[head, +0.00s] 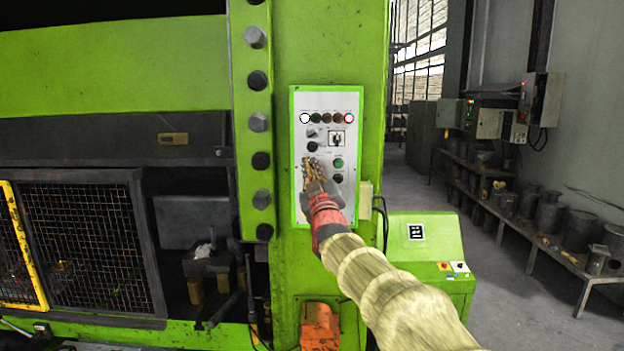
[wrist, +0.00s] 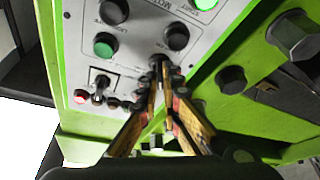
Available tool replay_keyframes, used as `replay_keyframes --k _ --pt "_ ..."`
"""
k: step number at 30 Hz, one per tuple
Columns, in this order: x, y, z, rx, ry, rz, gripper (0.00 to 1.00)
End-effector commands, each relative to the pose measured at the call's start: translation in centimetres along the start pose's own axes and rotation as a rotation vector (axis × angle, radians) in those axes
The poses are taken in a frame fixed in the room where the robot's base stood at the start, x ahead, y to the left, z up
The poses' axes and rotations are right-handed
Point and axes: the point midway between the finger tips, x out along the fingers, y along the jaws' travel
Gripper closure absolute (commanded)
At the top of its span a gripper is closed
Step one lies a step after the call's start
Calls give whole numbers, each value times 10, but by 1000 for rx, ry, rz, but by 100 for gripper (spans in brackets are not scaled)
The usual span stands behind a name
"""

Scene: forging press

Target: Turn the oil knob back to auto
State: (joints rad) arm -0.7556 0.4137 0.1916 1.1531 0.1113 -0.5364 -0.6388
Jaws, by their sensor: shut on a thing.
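The control panel (head: 325,195) is a light grey plate on the green press column. My gripper (head: 311,164) reaches its left part. In the wrist view my gripper (wrist: 160,82) has its fingers closed together on a small dark knob (wrist: 156,60), taken as the oil knob. The fingers cover much of it, so its pointer and label cannot be read. In the head view the gripper hides this spot. A larger black knob (wrist: 177,37) sits beside it, and a green button (wrist: 105,45) lies to the left.
A selector on a square plate (head: 336,139) is right of my gripper, with a row of lamps (head: 326,118) above. Large bolts (head: 260,160) line the column's left edge. A green console (head: 425,240) stands at lower right. The aisle floor (head: 410,190) is clear.

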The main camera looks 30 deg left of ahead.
Motion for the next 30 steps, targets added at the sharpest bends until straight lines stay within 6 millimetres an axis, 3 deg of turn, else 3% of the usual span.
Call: replay_keyframes --k 9,24,25,30 --pt "0 -1 2 -109 -1 -46 100" --pt "0 -1 0 -128 -1 -54 100" --pt "0 -1 0 -128 -1 -54 93" --pt "0 -1 0 -127 -1 -54 83"
